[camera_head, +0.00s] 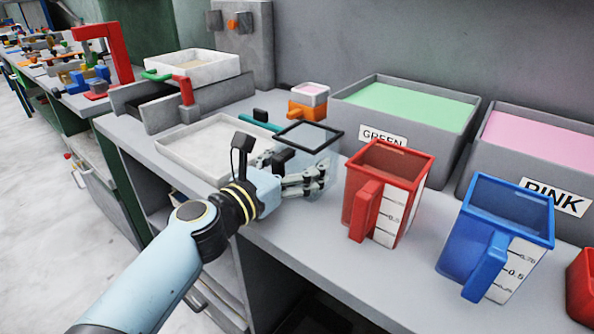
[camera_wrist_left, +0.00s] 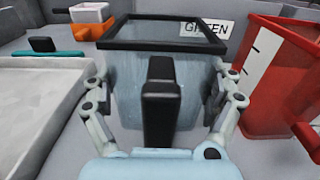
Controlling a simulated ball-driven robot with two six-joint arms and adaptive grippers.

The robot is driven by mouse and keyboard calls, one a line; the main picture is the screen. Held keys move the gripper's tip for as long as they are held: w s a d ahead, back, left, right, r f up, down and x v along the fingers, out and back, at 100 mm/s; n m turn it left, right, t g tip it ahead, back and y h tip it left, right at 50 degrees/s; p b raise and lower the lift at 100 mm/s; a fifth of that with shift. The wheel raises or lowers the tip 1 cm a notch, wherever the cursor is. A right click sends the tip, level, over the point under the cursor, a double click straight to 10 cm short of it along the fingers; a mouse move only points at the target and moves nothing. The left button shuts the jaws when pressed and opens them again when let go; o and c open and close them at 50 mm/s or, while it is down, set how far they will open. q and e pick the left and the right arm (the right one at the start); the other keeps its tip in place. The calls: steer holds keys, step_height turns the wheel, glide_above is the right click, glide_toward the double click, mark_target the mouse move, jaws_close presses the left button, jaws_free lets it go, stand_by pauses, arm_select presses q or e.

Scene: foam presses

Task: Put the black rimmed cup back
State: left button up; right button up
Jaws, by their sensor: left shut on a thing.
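The black rimmed cup (camera_head: 322,176) is a clear, square cup with a black rim and a black handle. My left gripper (camera_head: 306,180) is shut on it in the head view. In the left wrist view the cup (camera_wrist_left: 190,85) is upright between the two fingers of the left gripper (camera_wrist_left: 165,105), with its black handle facing the wrist. The cup looks empty. Whether its base touches the bench is hidden. My right gripper is in neither view.
A red measuring cup (camera_head: 395,165) stands close right of the held cup, with a blue one (camera_head: 510,215) further right. Behind are the green bin (camera_head: 455,140) and pink bin (camera_head: 580,190).

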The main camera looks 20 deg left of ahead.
arm_select(q)
steer(key=shift+r, duration=0.1)
steer(key=shift+f, duration=0.25)
steer(key=o, duration=1)
steer(key=shift+r, duration=0.15)
steer(key=shift+s+r, duration=0.15)
steer(key=b+v, duration=0.1)
steer(key=v, duration=1)
steer(key=shift+a, duration=0.1)
steer(key=shift+s+a+b, duration=0.1)
steer(key=shift+s+b, duration=0.2)
steer(key=shift+s, duration=0.05)
